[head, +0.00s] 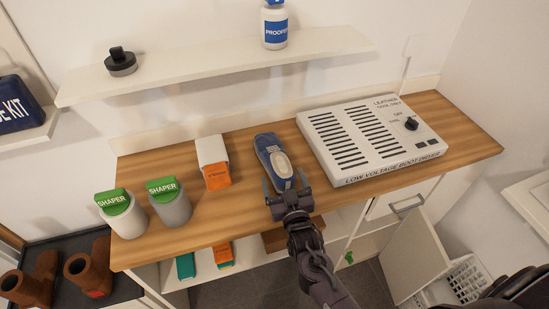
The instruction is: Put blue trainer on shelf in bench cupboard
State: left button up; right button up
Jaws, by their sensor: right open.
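The blue trainer (268,148), with a pale opening, lies on the wooden bench top (245,210), its long side running front to back. My right gripper (286,184) is open at the trainer's near end, with a finger on either side of it; I cannot tell whether they touch it. The bench cupboard is below the top, with a white door (414,262) swung open at the right. A white shelf surface (205,268) shows under the bench; the cupboard's inside is mostly hidden by the top and my arm. My left gripper is not in view.
A white boot dryer (372,136) stands close right of the trainer. A white and orange box (213,163) and two pots with green SHAPER labels (118,213) (168,201) stand left. A wall shelf (215,66) overhangs the back. Boxes (222,254) sit under the bench.

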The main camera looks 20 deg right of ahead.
jog(key=shift+w, duration=0.65)
jog(key=shift+d, duration=0.1)
jog(key=c, duration=1.1)
jog(key=shift+c, duration=1.1)
jog(key=shift+r, duration=0.2)
